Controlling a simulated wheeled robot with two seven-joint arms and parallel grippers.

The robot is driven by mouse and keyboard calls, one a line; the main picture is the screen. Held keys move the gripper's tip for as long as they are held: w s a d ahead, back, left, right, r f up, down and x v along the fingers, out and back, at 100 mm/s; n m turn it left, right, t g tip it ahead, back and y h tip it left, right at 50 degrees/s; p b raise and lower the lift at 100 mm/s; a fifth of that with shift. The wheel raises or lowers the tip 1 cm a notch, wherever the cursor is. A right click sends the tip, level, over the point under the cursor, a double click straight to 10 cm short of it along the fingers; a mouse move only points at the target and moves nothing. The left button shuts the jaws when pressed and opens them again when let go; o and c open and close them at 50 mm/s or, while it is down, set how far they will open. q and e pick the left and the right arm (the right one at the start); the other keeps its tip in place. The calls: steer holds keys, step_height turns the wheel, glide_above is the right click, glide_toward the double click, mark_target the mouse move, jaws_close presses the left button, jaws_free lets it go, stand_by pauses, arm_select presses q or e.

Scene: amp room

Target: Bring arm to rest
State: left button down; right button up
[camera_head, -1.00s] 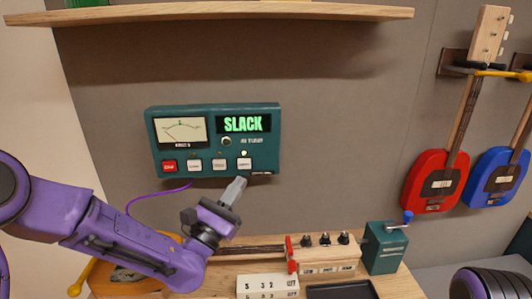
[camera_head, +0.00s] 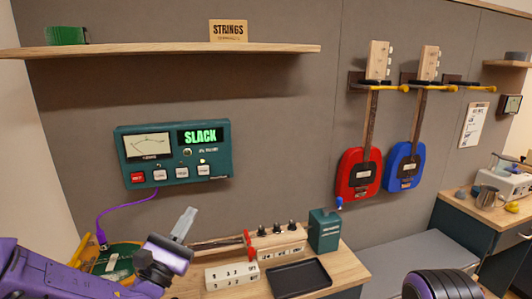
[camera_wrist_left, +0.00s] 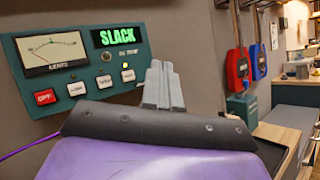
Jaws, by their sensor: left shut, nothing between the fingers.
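My left gripper (camera_head: 184,224) is shut and empty. It is in front of and below the teal tuner box on the wall, apart from it, above the workbench. In the left wrist view its closed fingers (camera_wrist_left: 163,86) point up past the lower right of the box. The teal tuner box (camera_head: 221,157) has a needle dial, a green display reading SLACK, and a row of one red and several white buttons; it also shows in the left wrist view (camera_wrist_left: 146,71). My right gripper is not in view; a dark, ribbed purple part of me (camera_head: 442,284) shows at bottom right.
The wooden workbench (camera_head: 345,268) holds a black tray (camera_head: 301,277), a numbered white block (camera_head: 232,275), a peg block and a teal crank box (camera_head: 324,231). Red (camera_head: 358,188) and blue (camera_head: 402,183) guitars hang at right. A shelf (camera_head: 170,50) juts out above.

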arm_select(q)
steer(key=s+a+f+m+g+y, duration=0.1)
steer(key=f+m+g+y, duration=0.1)
steer(key=f+m, duration=0.2)
steer(key=s+a+f+m+g+y, duration=0.1)
steer(key=a+f+m+g+y, duration=0.1)
steer(key=f, duration=0.8)
steer(key=s+a+f+m+g+y, duration=0.1)
steer(key=a+f+m+g+y, duration=0.1)
steer(key=f+m, duration=0.4)
steer(key=shift+f+g+y, duration=0.4)
steer(key=shift+f+y, duration=0.3)
steer(key=shift+f, duration=0.1)
steer(key=s+a+f+m+g+y, duration=0.2)
steer(key=s+f+m+g, duration=0.1)
steer(key=s+f, duration=0.45)
steer(key=s+a+f+m+g+y, duration=0.1)
steer(key=s+a+f+m+g, duration=0.2)
steer(key=s+f, duration=0.4)
steer(key=s+a+f+m+g+y, duration=0.1)
steer(key=s+f+g, duration=0.2)
steer(key=s, duration=0.5)
steer(key=s+a+f+m+g, duration=0.1)
steer(key=s+a+f+g, duration=0.1)
steer(key=s+f, duration=0.4)
steer(key=s, duration=0.3)
steer(key=shift+f+g+y, duration=0.25)
steer(key=shift+g+y, duration=0.15)
